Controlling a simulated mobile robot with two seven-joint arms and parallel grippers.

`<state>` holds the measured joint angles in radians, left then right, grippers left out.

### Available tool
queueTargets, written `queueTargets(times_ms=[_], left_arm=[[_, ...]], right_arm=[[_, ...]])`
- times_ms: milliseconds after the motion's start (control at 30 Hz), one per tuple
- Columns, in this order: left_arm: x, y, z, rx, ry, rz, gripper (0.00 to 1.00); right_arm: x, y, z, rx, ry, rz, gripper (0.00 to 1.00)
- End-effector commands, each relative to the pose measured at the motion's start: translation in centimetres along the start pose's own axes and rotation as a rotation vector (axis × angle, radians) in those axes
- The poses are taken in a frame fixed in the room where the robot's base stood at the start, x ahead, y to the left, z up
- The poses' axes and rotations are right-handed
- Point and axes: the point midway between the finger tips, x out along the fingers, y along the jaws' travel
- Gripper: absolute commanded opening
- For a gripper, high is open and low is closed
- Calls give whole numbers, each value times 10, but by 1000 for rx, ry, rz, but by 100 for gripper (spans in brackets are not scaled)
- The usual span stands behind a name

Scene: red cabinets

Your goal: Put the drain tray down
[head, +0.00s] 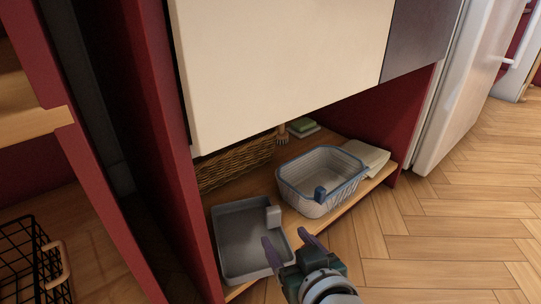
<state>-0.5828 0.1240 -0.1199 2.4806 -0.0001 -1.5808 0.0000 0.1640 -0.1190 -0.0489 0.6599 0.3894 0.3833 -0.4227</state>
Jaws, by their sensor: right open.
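The grey drain tray (238,238) rests on the wooden bottom shelf of the red cabinet, at the shelf's left end near the front edge. It looks level, with a small light grey block-shaped part at its back right corner. My right gripper (286,239) is open, with its fingers pointing into the cabinet at the tray's right side. One finger overlaps the tray's right part in the view; whether it touches the tray I cannot tell. My left gripper is out of view.
A white basket with a blue rim (290,180) stands right of the tray. The red side panel (165,170) is close left.

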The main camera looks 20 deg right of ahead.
Motion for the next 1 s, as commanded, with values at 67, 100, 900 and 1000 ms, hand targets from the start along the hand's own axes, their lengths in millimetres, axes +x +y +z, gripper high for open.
queueTargets(times_ms=[67,100,900,1000], left_arm=[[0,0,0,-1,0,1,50],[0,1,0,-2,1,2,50],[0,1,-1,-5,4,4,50],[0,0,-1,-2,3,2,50]], right_arm=[[0,0,0,-1,-3,-4,70],[0,0,0,0,-8,-12,70],[-233,37,-7,-180,-813,-143,70],[-250,42,-11,-182,-850,-124,70]])
